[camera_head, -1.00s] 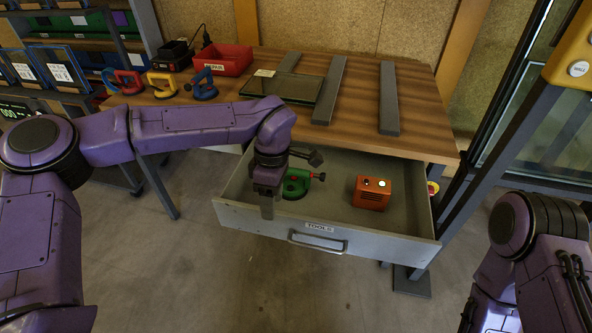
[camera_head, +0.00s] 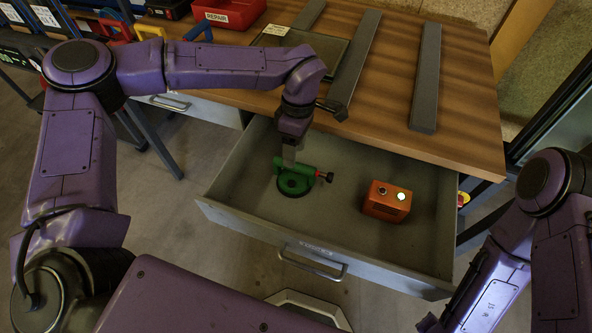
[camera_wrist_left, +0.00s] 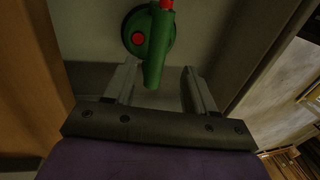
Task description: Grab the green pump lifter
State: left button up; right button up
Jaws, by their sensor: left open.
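The green pump lifter (camera_head: 296,186) lies in the open drawer, left of its middle. My left gripper (camera_head: 290,157) reaches down into the drawer at the lifter's back side, in the head view. In the left wrist view the gripper (camera_wrist_left: 161,78) is open, and the end of the lifter's green handle (camera_wrist_left: 156,50) lies between or just beyond its two fingers. I cannot tell whether they touch it. My right gripper is out of view.
The grey drawer (camera_head: 335,256) is pulled out below the wooden table. Grey bars (camera_head: 425,80), a glass pane and a red bin (camera_head: 229,12) are on the tabletop.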

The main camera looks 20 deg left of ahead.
aim_at(294, 173)
pick_arm(q)
jog(key=f, duration=0.6)
jog(key=shift+s+a+f, duration=0.2)
jog(key=shift+s+f, duration=0.05)
jog(key=shift+s, duration=0.15)
grip_shut()
jog(key=shift+r, duration=0.1)
